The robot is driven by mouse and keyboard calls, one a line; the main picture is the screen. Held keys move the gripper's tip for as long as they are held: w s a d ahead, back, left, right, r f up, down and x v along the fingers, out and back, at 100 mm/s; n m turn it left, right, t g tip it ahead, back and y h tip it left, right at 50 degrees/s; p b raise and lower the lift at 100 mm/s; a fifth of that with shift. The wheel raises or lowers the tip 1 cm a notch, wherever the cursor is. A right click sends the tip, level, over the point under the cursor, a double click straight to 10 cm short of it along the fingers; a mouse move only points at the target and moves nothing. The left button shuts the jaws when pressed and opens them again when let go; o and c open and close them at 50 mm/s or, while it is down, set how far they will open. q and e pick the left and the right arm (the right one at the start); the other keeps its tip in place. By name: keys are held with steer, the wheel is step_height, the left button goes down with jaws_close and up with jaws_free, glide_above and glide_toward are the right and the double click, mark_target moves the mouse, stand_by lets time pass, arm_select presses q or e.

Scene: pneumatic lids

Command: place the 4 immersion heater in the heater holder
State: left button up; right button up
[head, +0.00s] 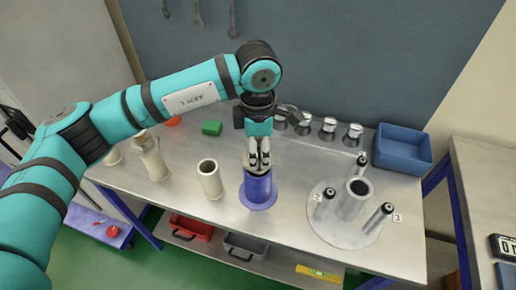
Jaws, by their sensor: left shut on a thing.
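My left gripper (259,162) points straight down over a blue flanged cylinder (259,190) near the middle of the bench. It is shut on a pale piece at the top of that cylinder. The fingers hide most of the piece, and I cannot tell whether it is a heater. A round grey plate (336,237) at the right bears a wide hollow metal cylinder (352,199). Slim dark-topped grey rods, which look like heaters, stand around it: one by label 2 (324,204), one by label 3 (378,221), one at the back (356,169). My right gripper is out of view.
A cream hollow cylinder (211,179) stands left of the blue one, with more cream parts (153,163) farther left. A green block (211,128) and several silver cups (327,130) are behind. A blue bin (403,150) is at the back right. The front bench middle is clear.

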arm_select(q)
steer(key=shift+f+b, duration=0.3)
steer(key=shift+b, duration=0.1)
steer(key=o, duration=1.2)
steer(key=shift+r+p, duration=0.25)
steer(key=shift+p, duration=0.1)
steer(key=shift+r+p, duration=0.7)
steer(key=shift+r, duration=0.05)
steer(key=shift+r+b, duration=0.65)
steer(key=shift+b, duration=0.2)
step_height(320, 180, up, 9)
steer(key=shift+f+b, duration=0.2)
steer(key=shift+b, duration=1.05)
steer(key=shift+r, duration=0.7)
